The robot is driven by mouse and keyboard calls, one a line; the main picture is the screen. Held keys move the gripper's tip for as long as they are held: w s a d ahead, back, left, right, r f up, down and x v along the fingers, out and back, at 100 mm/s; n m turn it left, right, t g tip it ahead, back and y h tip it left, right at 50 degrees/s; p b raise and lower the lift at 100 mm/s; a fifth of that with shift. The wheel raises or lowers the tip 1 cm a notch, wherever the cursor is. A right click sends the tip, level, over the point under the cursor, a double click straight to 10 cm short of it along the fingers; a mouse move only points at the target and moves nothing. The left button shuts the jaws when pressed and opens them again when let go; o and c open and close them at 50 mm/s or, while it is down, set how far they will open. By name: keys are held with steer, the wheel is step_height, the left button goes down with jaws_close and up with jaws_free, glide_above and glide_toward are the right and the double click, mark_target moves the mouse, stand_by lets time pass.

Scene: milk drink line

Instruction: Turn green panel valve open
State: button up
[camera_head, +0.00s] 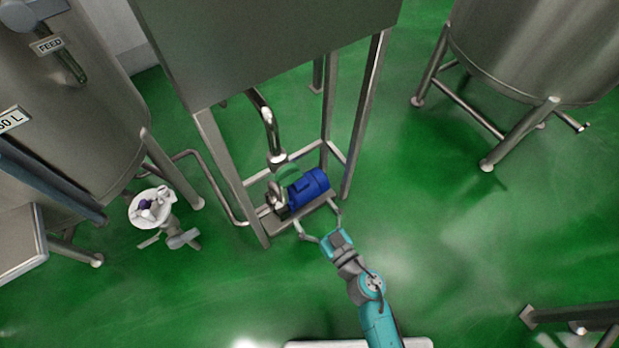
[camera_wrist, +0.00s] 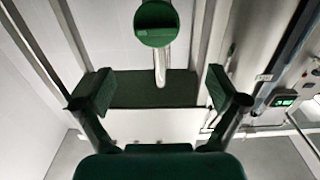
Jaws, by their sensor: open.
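The knob's turn position cannot be told.
A blue pump motor (camera_head: 308,188) sits low inside the steel frame (camera_head: 362,115), whose legs stand close to my gripper. A tank (camera_head: 75,100) and a small white round stand (camera_head: 150,207) are at left. Another tank (camera_head: 540,45) is at right.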

mark_target(294, 181)
steer(key=x, duration=1.2)
steer(key=shift+w+d, duration=0.25)
steer(key=shift+d, duration=0.05)
steer(key=c, duration=1)
